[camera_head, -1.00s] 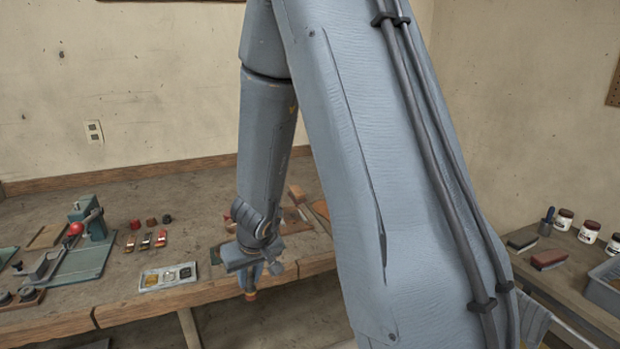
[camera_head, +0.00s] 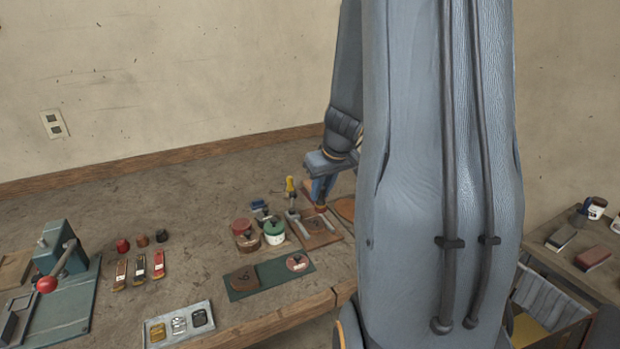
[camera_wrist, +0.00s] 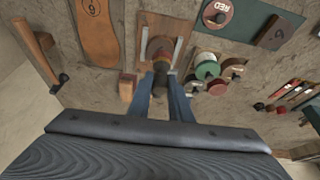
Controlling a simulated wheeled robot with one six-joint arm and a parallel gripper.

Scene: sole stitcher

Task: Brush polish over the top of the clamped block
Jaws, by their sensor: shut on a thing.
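My gripper (camera_wrist: 165,92) is shut on a brush (camera_wrist: 162,66), dark near the fingers with a reddish-brown end pointing away from me. In the head view, my gripper (camera_head: 322,188) is above the brown clamp board (camera_head: 322,238), with a reddish-brown brush end below the fingers. The board (camera_wrist: 172,22) has pale metal clamp bars on both sides in the wrist view. The brush end overlaps the reddish-brown block between the bars, so the block's top is largely hidden. I cannot tell whether the brush touches it.
Red and green round tins (camera_head: 274,230) stand just left of the board. A green mat (camera_head: 268,276) lies in front of them. A brown sole (camera_wrist: 98,30) and a hammer (camera_wrist: 38,52) lie on the other side. A teal press (camera_head: 58,270) stands far left.

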